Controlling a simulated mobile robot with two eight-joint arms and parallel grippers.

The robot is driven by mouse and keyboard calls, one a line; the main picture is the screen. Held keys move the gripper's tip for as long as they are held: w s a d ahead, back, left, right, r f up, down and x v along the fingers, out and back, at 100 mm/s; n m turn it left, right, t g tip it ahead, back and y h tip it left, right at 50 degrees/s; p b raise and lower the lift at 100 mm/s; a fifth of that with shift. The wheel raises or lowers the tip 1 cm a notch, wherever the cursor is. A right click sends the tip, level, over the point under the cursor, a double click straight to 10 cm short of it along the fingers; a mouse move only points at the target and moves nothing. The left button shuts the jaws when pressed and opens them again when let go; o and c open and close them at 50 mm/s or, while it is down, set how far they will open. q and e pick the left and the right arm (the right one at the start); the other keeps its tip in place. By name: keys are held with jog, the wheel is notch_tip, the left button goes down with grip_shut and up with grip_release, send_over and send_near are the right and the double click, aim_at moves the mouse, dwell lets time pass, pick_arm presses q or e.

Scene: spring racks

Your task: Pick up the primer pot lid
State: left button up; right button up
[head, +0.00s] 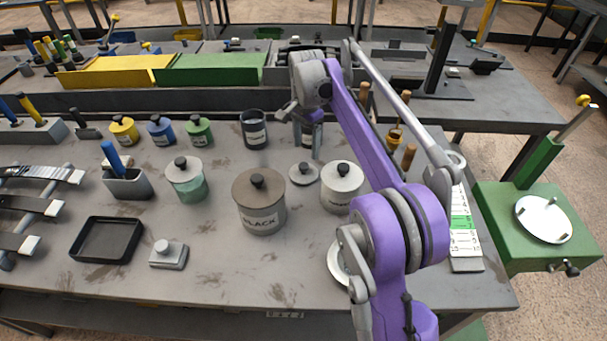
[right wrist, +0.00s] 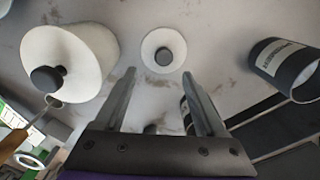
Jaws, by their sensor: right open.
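A small loose pale lid with a black knob (head: 304,174) lies flat on the bench, left of a white lidded pot (head: 342,190). I take it for the primer pot lid; no label on it is legible. In the right wrist view the lid (right wrist: 163,42) shows just beyond the gap between my fingertips, apart from them. My right gripper (head: 303,112) hangs over the bench behind the lid, open and empty; its fingers also show in the right wrist view (right wrist: 158,76). A pot (head: 311,140) below it is partly hidden by the gripper. My left gripper is not in view.
A large lidded pot marked black (head: 260,212) stands in front of the lid. An open dark pot (head: 254,132) stands behind it to the left. Wooden-handled tools (head: 408,156) are on the right.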

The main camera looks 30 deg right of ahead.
aim_at(304, 165)
jog(key=f, duration=0.7)
jog(key=shift+w+a+b, duration=0.2)
jog(key=shift+w+b, duration=0.05)
jog(key=shift+b, duration=0.05)
grip_shut()
